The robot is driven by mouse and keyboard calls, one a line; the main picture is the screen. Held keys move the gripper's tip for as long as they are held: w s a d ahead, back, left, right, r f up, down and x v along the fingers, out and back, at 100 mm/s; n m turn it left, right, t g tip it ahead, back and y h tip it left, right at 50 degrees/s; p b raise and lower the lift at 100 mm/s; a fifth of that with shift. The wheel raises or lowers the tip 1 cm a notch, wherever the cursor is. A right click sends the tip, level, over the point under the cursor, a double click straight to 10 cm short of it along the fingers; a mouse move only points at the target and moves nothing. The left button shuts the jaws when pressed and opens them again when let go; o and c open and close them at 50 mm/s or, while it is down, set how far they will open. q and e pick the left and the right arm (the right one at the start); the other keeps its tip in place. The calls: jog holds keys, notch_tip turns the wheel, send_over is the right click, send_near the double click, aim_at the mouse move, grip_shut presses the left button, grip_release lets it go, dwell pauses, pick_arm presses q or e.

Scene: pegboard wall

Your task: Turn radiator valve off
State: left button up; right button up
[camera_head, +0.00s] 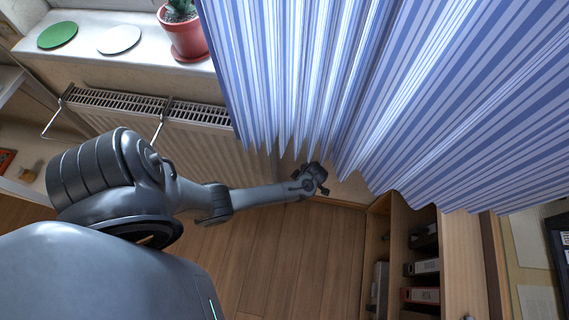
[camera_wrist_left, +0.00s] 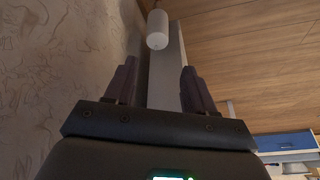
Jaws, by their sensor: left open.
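The radiator (camera_head: 150,125) is cream and ribbed with a grille top, on the wall under the window sill. In the left wrist view a white cylindrical knob (camera_wrist_left: 157,29), which looks like the radiator valve, hangs ahead of my gripper near the textured wall. My left gripper (camera_head: 320,178) reaches low beside the curtain's lower edge, right of the radiator. Its fingers show in the left wrist view (camera_wrist_left: 158,72), spread apart with nothing between them. The knob is beyond the fingertips and appears untouched. I cannot make out the valve in the head view. My right gripper is not in view.
A blue striped curtain (camera_head: 400,80) hangs over the right side. A potted cactus (camera_head: 184,32), a green disc (camera_head: 57,35) and a white disc (camera_head: 118,39) are on the sill. An open shelf with binders (camera_head: 421,267) stands at lower right. The wooden floor (camera_head: 290,250) is clear.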

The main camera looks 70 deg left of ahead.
pick_arm(q)
jog(key=shift+n, duration=0.9)
jog(key=b+x, duration=0.4)
jog(key=x, duration=0.3)
jog(key=b+x, duration=0.5)
jog(key=x, duration=0.3)
jog(key=shift+w+a+f+b, duration=0.2)
jog(key=shift+a+f+b, duration=0.05)
jog(key=shift+a+b, duration=0.05)
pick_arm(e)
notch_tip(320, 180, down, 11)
pick_arm(q)
jog(key=c, duration=0.7)
jog(key=shift+d+r+n+g+p, duration=0.15)
jog(key=shift+n+g+p, duration=0.25)
jog(key=shift+n, duration=0.7)
jog(key=shift+n+g+h, duration=0.3)
jog(key=shift+n+h, duration=0.2)
jog(key=shift+n, duration=0.4)
jog(key=shift+s, duration=0.1)
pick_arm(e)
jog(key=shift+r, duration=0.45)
